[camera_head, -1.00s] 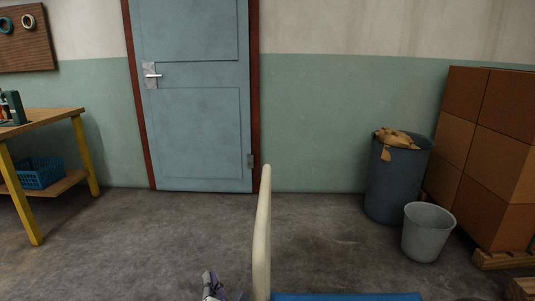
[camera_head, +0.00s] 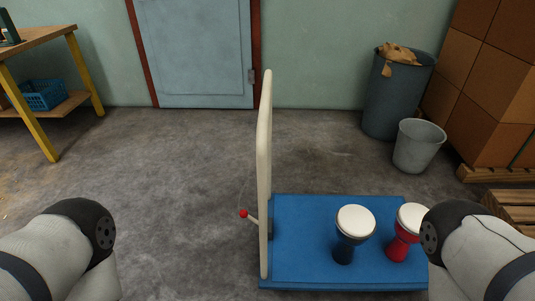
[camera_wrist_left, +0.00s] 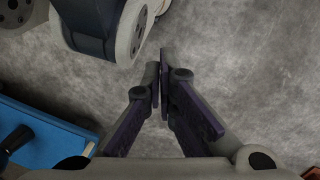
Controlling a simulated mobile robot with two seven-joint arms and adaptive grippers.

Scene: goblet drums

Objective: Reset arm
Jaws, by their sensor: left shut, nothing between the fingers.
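My left gripper (camera_wrist_left: 160,75) shows in the left wrist view, with its fingers shut and empty over bare floor. It is outside the head view, where only links of my two arms show at the lower left and right. My right gripper is not in view. Two goblet drums stand upright on the blue cart (camera_head: 300,268). One drum (camera_head: 350,235) is dark blue with a white head. The other drum (camera_head: 404,235) is red with a white head, and my right arm link lies close to it in the picture.
The cart has a cream upright handle (camera_head: 264,170) at its left end and a red-knobbed lever (camera_head: 244,213). A blue bin (camera_head: 390,100), a grey bucket (camera_head: 418,147) and stacked boxes (camera_head: 490,60) stand at the right. A workbench (camera_head: 40,40) is at the left. The floor between is clear.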

